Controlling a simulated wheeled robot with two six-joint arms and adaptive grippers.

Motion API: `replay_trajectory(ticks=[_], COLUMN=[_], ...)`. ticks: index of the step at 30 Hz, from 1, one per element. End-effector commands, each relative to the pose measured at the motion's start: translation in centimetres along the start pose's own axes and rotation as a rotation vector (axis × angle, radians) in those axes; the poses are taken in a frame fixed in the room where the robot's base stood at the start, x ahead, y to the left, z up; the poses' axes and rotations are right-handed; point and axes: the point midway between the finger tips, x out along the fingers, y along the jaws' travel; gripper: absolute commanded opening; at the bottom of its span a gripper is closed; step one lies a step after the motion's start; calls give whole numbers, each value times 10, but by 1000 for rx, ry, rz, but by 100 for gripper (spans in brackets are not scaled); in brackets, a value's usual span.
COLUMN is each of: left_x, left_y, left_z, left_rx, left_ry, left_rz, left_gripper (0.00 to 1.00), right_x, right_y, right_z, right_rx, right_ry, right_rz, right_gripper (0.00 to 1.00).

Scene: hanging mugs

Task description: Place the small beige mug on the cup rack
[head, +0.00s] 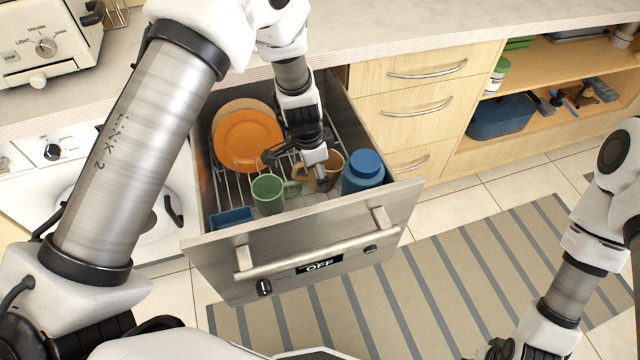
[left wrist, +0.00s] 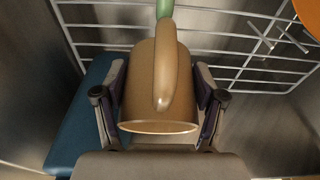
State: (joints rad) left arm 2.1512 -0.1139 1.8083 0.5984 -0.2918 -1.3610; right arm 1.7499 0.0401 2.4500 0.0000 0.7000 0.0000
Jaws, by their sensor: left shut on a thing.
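The small beige mug (head: 334,161) is inside the open drawer, between the green mug (head: 268,196) and a blue container (head: 363,170). My left gripper (head: 316,172) reaches down over it and partly hides it. In the left wrist view the beige mug (left wrist: 158,85) sits between the two fingers of my left gripper (left wrist: 160,105), which are closed against its sides. Its handle faces the camera. My right gripper (head: 500,347) is at the bottom edge, far from the drawer, with its fingers mostly cut off. No cup rack can be made out.
The metal drawer (head: 305,255) stands open, with a wire rack inside. Orange plates (head: 246,140) stand at its back left, and a small blue item (head: 232,218) is in its front left corner. The counter (head: 390,30) lies behind. Shelves with a blue bin (head: 500,117) are at right.

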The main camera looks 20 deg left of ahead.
Motion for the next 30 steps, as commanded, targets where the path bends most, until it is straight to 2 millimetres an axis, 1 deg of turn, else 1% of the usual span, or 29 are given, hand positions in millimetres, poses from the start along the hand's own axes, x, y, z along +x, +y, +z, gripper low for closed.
replay_trajectory(ticks=[2, 11, 12, 14, 15, 25, 28, 30], left_x=[1, 0, 0, 0, 0, -1, -10, -22], left_y=[0, 0, 0, 0, 0, 0, -1, -1], left_z=[0, 0, 0, 0, 0, 0, 0, 0], left_rx=[-1, -1, -1, -1, -1, -1, 0, 0], left_ry=[4, 7, 7, 7, 7, 7, 9, 10], left_rz=[0, 0, 0, 0, 0, 0, -2, -2], left_gripper=[25, 25, 74, 95, 99, 99, 99, 99], right_x=[4, 3, 3, 3, 3, 3, 3, 3], right_y=[0, 0, 0, 0, 0, 0, 0, 0], right_z=[0, 0, 0, 0, 0, 0, 0, 0], right_rx=[0, 0, 0, 0, 0, 0, 0, 0], right_ry=[0, 0, 0, 0, 0, 0, 0, 0], right_rz=[0, 0, 0, 0, 0, 0, 0, 0], right_gripper=[40, 40, 40, 40, 40, 40, 40, 40])
